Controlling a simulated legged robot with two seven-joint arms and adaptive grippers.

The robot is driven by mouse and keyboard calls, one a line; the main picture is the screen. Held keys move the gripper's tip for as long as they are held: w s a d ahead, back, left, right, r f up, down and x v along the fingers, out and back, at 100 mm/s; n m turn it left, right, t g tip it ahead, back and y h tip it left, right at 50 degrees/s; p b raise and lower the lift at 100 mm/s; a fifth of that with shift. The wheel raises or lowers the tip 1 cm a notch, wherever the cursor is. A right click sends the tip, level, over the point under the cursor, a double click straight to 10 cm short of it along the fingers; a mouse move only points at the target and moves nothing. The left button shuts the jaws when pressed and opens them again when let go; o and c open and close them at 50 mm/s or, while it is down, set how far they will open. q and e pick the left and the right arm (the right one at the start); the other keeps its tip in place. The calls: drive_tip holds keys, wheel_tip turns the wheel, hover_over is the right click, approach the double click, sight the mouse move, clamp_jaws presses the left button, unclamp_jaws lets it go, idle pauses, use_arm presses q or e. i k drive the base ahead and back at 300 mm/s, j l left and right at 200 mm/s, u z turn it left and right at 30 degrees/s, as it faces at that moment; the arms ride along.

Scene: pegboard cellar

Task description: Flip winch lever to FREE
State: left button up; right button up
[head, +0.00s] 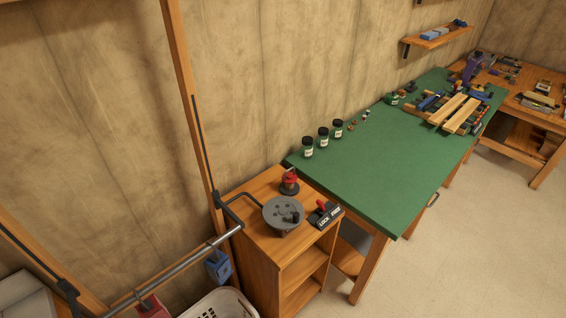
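A lever with a red handle (321,205) stands on a black base (327,218) marked LOCK and FREE in white. The base sits near the front right of a small wooden cabinet top (250,200). The handle appears to lean toward the upper left, but it is too small to tell which mark it is set to. Left of the lever is a round grey part (283,211), which looks like the winch drum, with a dark piece on top. Neither of my grippers is in view.
A red spool-like thing (290,182) on a dark base stands behind the drum. A metal pipe (180,268) runs at left. A white basket (228,300) is on the floor. A green-topped bench (380,180) with jars and wooden slats adjoins the cabinet. The right floor is clear.

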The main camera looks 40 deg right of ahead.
sight(320, 203)
drive_tip(key=k+l+z, duration=0.1)
drive_tip(key=z, duration=0.35)
drive_tip(key=k+l+z, duration=0.1)
drive_tip(key=z, duration=0.3)
drive_tip(key=l+z, duration=0.2)
drive_tip(key=z, duration=0.25)
